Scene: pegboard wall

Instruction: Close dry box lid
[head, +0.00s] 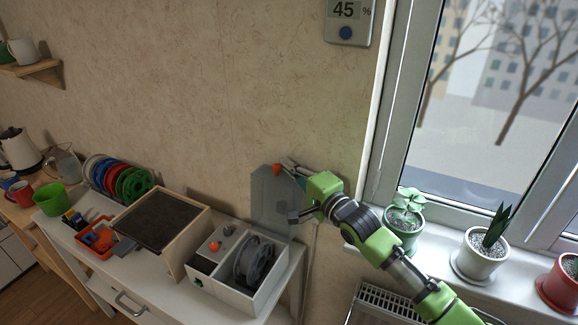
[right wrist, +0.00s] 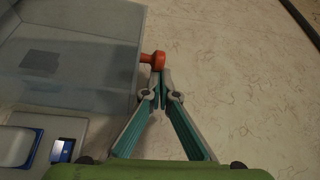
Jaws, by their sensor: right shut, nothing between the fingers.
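The dry box (head: 268,299) is a white box on the white table, with a grey spool (head: 254,262) inside. Its translucent grey lid (head: 264,205) stands open, upright at the back of the box near the wall. An orange knob (head: 277,170) sits at the lid's upper edge. In the right wrist view the lid (right wrist: 85,45) fills the left side and the knob (right wrist: 152,60) sticks out from its edge. My right gripper (right wrist: 163,76) is shut and empty, its tips right at the knob; I cannot tell whether they touch. My left gripper is not in view.
Left of the box are a wooden-framed dark panel (head: 160,220), a red tray (head: 97,238) with tools, a green cup (head: 50,198) and several coloured spools (head: 132,184). The window sill at right holds potted plants (head: 484,250). The wall is close behind the lid.

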